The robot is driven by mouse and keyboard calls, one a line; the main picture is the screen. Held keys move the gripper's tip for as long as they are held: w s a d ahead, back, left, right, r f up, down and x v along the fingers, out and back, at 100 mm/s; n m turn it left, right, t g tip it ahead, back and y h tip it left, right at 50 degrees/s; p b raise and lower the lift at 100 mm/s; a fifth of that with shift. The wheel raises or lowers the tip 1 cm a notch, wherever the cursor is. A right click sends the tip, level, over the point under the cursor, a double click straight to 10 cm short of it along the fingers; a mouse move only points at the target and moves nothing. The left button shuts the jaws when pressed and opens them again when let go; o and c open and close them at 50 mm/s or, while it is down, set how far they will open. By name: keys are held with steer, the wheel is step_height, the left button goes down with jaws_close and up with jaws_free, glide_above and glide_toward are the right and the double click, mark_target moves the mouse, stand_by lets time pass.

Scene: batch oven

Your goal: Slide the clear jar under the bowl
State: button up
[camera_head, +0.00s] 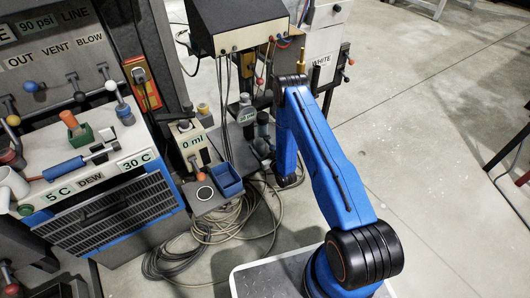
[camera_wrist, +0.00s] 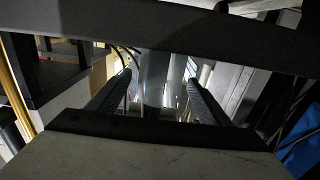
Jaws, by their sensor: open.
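My gripper (camera_wrist: 158,82) shows in the wrist view with its two dark fingers apart. Between and beyond the fingers stands a grey, see-through upright cylinder (camera_wrist: 154,72), which may be the clear jar. I cannot tell whether a finger touches it. In the head view my blue arm reaches over to the bench beside the 0 ml device, and the gripper's fingers cannot be made out there. I cannot pick out a bowl for certain in either view.
Coiled cables (camera_head: 195,245) lie on the floor below. A black box (camera_head: 240,25) overhangs the back. Open floor lies to the right.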

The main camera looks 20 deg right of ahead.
mark_target(256, 140)
steer(key=shift+x, duration=2.6)
steer(key=c, duration=1.2)
